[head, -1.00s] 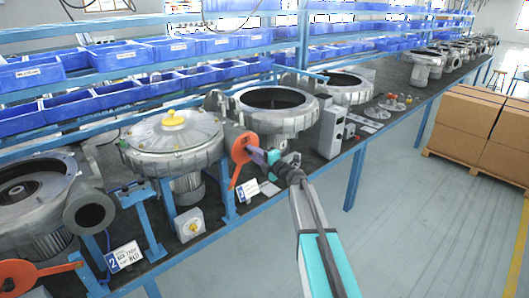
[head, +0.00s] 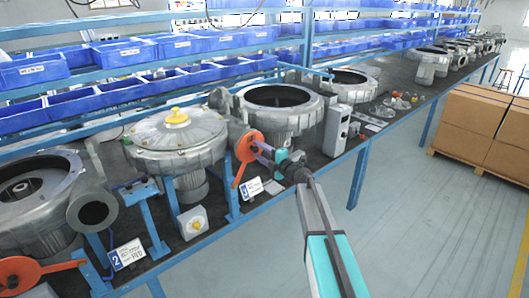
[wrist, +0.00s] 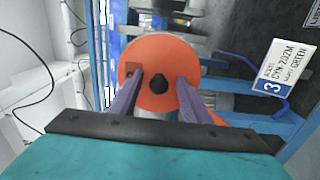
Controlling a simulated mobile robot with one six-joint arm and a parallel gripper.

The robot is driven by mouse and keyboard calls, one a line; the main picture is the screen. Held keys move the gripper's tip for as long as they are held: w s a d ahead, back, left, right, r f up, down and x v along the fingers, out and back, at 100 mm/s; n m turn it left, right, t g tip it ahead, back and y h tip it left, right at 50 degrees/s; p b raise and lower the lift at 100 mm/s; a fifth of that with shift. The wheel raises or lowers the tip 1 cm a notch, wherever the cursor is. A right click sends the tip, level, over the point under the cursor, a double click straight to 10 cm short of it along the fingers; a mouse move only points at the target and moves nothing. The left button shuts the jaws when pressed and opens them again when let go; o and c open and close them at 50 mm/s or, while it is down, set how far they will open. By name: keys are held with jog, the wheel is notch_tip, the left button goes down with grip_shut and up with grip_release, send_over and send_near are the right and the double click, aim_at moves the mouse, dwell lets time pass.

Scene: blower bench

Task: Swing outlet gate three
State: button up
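Outlet gate three is an orange-red disc (head: 249,145) with a lever arm hanging down to the lower left, at the bench's front edge in the head view. In the wrist view the disc (wrist: 158,60) fills the middle, with a dark hub at its centre. The number 3 card (head: 250,188) stands just below the gate; it also shows in the wrist view (wrist: 284,70), marked GREEN. My gripper (head: 259,151) is at the disc. Its two purple fingers stand apart over the disc, one each side of the hub. Whether they touch it I cannot tell. The lever is mostly hidden behind the right finger.
A second orange gate (head: 22,274) and a number 2 card (head: 126,256) are at the lower left. Blower housings (head: 178,140) line the bench. A grey box (head: 336,130) stands right of my gripper. The floor in front is open, with cartons (head: 470,125) at right.

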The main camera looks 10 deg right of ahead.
jog(key=shift+s+a, duration=0.1)
jog(key=shift+a, duration=0.05)
jog(key=shift+b+v, duration=0.55)
jog(key=shift+v, duration=0.7)
jog(key=b+v, duration=0.2)
jog(key=v, duration=0.9)
jog(key=shift+s, duration=0.1)
